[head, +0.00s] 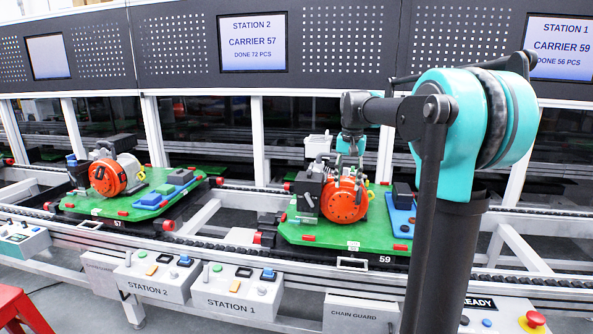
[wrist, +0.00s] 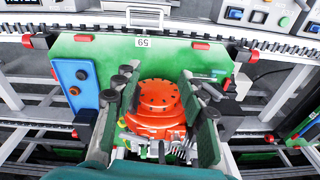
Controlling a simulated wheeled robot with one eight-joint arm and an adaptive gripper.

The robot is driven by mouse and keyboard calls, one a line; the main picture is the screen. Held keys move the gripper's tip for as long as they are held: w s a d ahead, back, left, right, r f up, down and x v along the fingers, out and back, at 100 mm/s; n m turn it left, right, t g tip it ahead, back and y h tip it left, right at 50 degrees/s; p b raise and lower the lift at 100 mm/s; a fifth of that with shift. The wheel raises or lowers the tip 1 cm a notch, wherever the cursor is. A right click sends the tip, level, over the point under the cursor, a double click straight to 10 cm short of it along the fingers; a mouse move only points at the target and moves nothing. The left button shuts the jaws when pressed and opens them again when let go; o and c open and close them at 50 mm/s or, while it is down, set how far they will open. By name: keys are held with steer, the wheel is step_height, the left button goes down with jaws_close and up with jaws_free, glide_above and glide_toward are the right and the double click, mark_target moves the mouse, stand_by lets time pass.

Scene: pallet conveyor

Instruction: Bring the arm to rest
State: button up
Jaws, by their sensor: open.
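My arm stands on the right in the head view, bent over toward carrier 59. My gripper (head: 350,160) hangs pointing down above the orange engine-like unit (head: 343,201) on the green pallet marked 59 (head: 310,232). In the wrist view my gripper (wrist: 158,78) has its two fingers spread, one on each side of the orange unit (wrist: 160,100), with nothing held between them. The pallet (wrist: 90,55) lies below. I cannot tell whether the fingers touch the unit; its lower parts are partly hidden.
A second green pallet, 57 (head: 130,206), carries another orange unit (head: 108,177) on the left. Station 2 (head: 155,278) and Station 1 (head: 237,293) control boxes line the conveyor's front. A blue plate (wrist: 77,82) lies on pallet 59. Display panels and posts stand behind.

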steer(key=s+d+f+n+t, duration=0.2)
steer(key=s+f+n+t, duration=0.1)
steer(key=s+f, duration=2.3)
steer(key=s, duration=0.3)
steer(key=shift+d+f+n, duration=0.2)
steer(key=shift+d+n, duration=0.1)
steer(key=shift+n, duration=0.1)
